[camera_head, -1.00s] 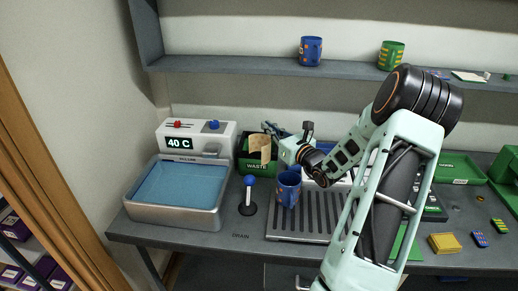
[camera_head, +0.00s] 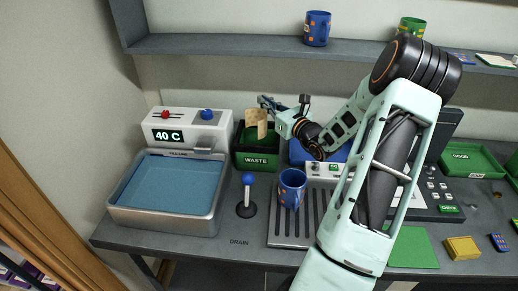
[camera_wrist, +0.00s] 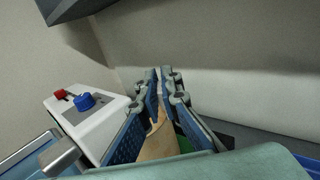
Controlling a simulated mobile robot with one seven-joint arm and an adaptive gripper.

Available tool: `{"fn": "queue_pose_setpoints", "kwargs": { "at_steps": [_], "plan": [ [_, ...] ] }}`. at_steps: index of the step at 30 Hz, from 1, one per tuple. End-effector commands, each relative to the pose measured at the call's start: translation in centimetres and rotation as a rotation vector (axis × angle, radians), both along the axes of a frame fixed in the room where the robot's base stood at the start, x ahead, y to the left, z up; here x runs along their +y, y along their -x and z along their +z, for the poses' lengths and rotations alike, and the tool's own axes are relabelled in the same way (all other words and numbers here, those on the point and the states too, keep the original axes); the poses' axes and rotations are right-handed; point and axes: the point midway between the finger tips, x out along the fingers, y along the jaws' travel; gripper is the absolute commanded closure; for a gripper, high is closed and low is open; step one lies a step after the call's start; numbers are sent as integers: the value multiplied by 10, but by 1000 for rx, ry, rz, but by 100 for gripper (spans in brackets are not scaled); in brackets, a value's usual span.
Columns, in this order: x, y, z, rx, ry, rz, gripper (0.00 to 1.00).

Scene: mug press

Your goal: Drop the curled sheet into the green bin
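The curled sheet (camera_head: 257,122) is tan and hangs from my gripper (camera_head: 266,101), over the green bin (camera_head: 257,161) marked WASTE. In the wrist view the sheet (camera_wrist: 160,140) sits between the blue-padded fingers of my gripper (camera_wrist: 158,95), which are closed around it. The bin stands on the counter behind the drain rack, and its green inside shows below the sheet. A small patch of green also shows beyond the fingers in the wrist view. I cannot tell whether the sheet's lower edge touches the bin.
A water bath (camera_head: 172,191) with a 40 C display (camera_head: 168,136) stands left of the bin. A blue-knobbed lever (camera_head: 247,196) and a blue mug (camera_head: 292,187) are in front. A shelf (camera_head: 240,42) with mugs runs above. A GOOD tray (camera_head: 470,160) lies at right.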

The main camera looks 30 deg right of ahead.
Motion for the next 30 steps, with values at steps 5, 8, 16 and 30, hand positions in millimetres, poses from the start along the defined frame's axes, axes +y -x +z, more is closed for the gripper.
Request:
{"fn": "queue_pose_setpoints", "kwargs": {
  "at_steps": [5, 8, 16, 30],
  "plan": [
    [0, 0, -25, 0, -1, 0, 100],
    [0, 0, -37, 0, -1, 0, 100],
    [0, 0, -48, -1, 1, 0, 100],
    [0, 0, -47, -1, 0, 0, 75]
  ]
}}
